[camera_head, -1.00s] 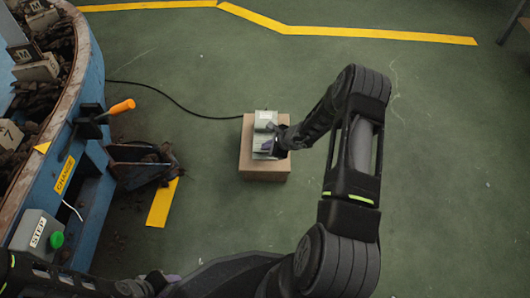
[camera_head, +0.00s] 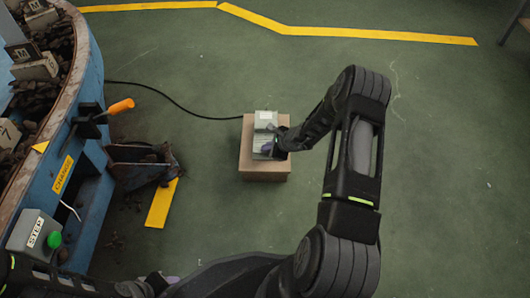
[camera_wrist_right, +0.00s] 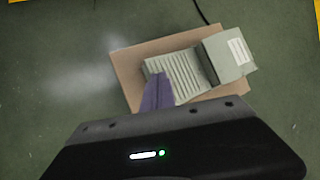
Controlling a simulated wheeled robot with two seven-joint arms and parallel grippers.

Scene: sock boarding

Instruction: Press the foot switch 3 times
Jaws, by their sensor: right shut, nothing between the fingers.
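The foot switch (camera_head: 264,118) is grey-green and sits on top of a brown cardboard box on the floor. In the right wrist view its ribbed pedal (camera_wrist_right: 183,75) lies beside a raised housing with a white label (camera_wrist_right: 239,51). My right gripper (camera_head: 267,149) is shut and empty, pointing down at the pedal. Its purple fingertips (camera_wrist_right: 157,80) overlap the pedal's left end in the wrist view; I cannot tell whether they touch it. My left gripper (camera_head: 160,283) shows only partly at the bottom edge, and its jaws cannot be made out.
The cardboard box (camera_head: 265,174) stands on open green floor. A black cable (camera_head: 180,103) runs left from the switch. At left is a blue machine (camera_head: 75,145) with an orange-handled lever (camera_head: 118,107) and a green STEP button (camera_head: 54,240). Yellow tape marks the floor.

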